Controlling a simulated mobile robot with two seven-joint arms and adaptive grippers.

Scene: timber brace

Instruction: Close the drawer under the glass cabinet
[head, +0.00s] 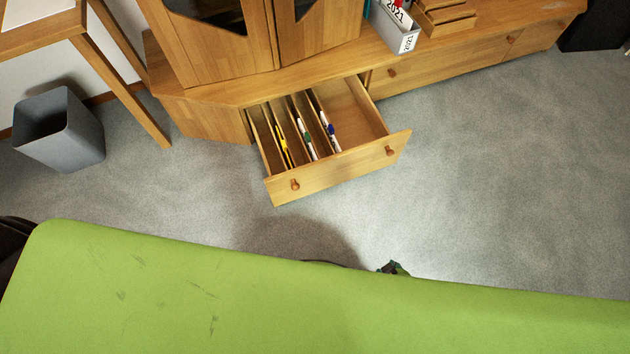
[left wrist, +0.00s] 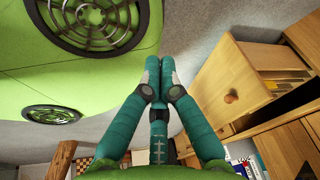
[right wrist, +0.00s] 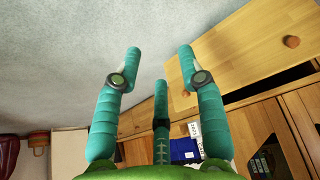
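The wooden drawer (head: 335,168) under the glass cabinet (head: 215,45) is pulled well out in the head view. It has two round knobs and thin dividers, with several pens inside on the left. In the left wrist view its front (left wrist: 215,90) is right of my left gripper (left wrist: 159,60), whose fingertips are together with nothing visible between them. In the right wrist view the drawer front (right wrist: 245,55) is at the right, behind one finger of my right gripper (right wrist: 160,52), which is open and empty. Contact with the drawer cannot be told. Neither gripper shows clearly in the head view.
A grey bin (head: 60,130) and a wooden table (head: 125,75) stand left of the cabinet. A white file box (head: 398,32) and a wooden tray (head: 445,18) sit on the low cabinet. Grey carpet (head: 490,170) is clear in front and to the right.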

